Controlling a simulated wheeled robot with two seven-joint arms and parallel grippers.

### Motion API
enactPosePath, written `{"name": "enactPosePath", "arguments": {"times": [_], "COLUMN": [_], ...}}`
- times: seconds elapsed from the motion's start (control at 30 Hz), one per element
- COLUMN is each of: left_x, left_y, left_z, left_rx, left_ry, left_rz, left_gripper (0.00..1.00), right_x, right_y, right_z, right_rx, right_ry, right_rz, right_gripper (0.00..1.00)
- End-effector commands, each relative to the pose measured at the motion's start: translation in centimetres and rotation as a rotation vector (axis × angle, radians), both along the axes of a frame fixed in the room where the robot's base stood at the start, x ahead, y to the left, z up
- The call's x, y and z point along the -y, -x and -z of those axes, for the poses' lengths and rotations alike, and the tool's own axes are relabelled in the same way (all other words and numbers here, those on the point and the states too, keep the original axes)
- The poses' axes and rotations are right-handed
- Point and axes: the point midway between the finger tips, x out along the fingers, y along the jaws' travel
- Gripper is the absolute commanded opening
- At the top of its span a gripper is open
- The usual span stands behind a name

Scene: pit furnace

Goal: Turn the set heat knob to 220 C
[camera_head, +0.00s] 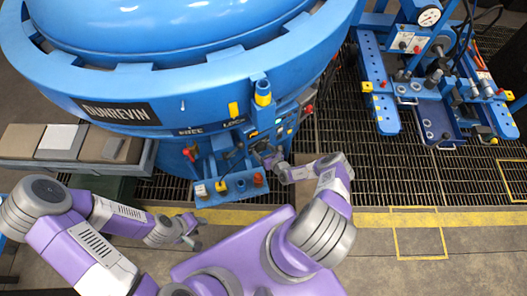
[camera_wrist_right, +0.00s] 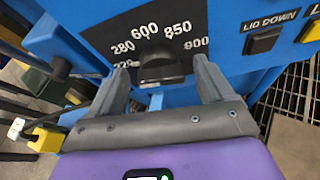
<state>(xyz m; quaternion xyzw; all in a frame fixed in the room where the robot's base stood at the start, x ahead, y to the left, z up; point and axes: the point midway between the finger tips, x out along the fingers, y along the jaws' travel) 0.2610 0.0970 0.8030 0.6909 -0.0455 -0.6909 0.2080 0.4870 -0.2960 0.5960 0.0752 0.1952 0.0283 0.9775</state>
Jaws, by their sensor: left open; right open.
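The set heat knob (camera_wrist_right: 160,66) is black and sits on a black dial plate (camera_wrist_right: 110,30) in the right wrist view. The plate's white numbers include 280, 600, 850 and 900, with a lower one partly hidden at left. I cannot tell where the knob points. My right gripper (camera_wrist_right: 161,72) is open, with one finger on each side of the knob; contact is unclear. In the head view my right gripper (camera_head: 270,157) is at the front of the blue furnace (camera_head: 200,85) and hides the knob. My left gripper (camera_head: 188,238) is open and empty, low in front of the furnace.
A LID DOWN button (camera_wrist_right: 263,40) is right of the dial. A small blue control shelf (camera_head: 230,188) with levers juts out left of my right gripper. A bench with plates (camera_head: 75,145) stands at left, a blue press rig (camera_head: 420,85) at right. Grating floor between is clear.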

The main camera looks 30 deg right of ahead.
Motion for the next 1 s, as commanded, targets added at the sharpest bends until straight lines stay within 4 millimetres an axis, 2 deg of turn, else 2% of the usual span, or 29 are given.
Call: {"name": "enactPosePath", "arguments": {"times": [0.17,0.4,0.6,1.0], "left_x": [0.0,0.0,0.0,0.0], "left_y": [0.0,0.0,0.0,0.0], "left_z": [-0.5,-1.8,-2.2,-2.2], "left_rx": [0.0,0.0,0.0,0.0], "left_ry": [0.0,0.0,0.0,0.0], "left_rz": [0.0,0.0,0.0,0.0], "left_gripper": [0.43,0.43,0.43,0.43], "right_x": [0.1,0.5,0.6,0.6], "right_y": [0.9,4.6,6.7,7.0], "right_z": [-0.4,-2.1,-2.8,-2.8], "right_rx": [-0.002,-0.002,0.0,0.0], "right_ry": [-0.001,-0.002,-0.001,0.0], "right_rz": [0.0,0.003,0.0,0.0], "right_gripper": [0.81,0.81,0.81,0.81]}}
